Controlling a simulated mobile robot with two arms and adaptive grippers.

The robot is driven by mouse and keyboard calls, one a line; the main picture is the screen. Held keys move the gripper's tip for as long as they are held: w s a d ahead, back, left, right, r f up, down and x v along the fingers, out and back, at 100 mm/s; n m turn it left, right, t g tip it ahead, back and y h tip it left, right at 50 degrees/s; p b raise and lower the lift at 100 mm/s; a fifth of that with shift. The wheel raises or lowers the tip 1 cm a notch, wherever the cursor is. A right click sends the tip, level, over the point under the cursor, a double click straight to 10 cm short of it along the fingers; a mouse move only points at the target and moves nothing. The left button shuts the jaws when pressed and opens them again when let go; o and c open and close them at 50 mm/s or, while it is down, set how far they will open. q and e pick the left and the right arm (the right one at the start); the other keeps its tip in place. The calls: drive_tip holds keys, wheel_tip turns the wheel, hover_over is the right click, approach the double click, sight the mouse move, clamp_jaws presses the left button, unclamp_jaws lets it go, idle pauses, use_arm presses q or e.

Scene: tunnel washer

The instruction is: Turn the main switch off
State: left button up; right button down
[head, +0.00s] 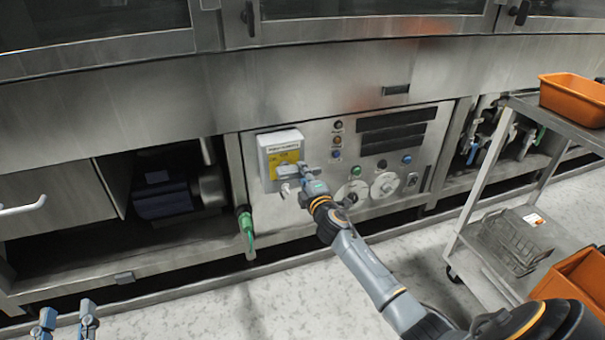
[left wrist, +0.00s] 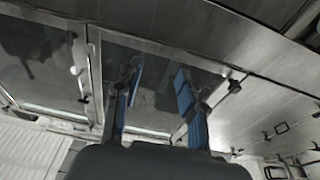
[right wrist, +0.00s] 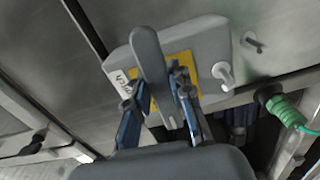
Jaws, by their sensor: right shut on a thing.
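The main switch box (head: 279,141) is a light grey box with a yellow label on the machine's steel front panel. In the right wrist view the box (right wrist: 205,45) shows close up, with a long grey switch handle (right wrist: 148,52) standing across its yellow plate. My right gripper (head: 294,178) is at the lower part of the box.
Buttons and round dials (head: 384,185) sit on the panel right of the box. A metal cart (head: 480,205) with orange bins (head: 572,97) stands at the right. The floor in front is clear at the left.

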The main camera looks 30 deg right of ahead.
use_arm(q)
drive_tip(key=shift+w+f+g, duration=0.1)
drive_tip(key=shift+f+g, duration=0.3)
drive_tip(key=shift+f, duration=0.35)
use_arm(e)
drive_tip(key=shift+n, duration=0.4)
drive_tip(key=c, duration=1.2)
unclamp_jaws()
drive_tip(key=shift+r, duration=0.1)
use_arm(q)
drive_tip(key=shift+a, duration=0.1)
use_arm(e)
drive_tip(key=shift+o, duration=0.2)
drive_tip(key=shift+s, duration=0.1)
drive_tip(key=v, duration=1.2)
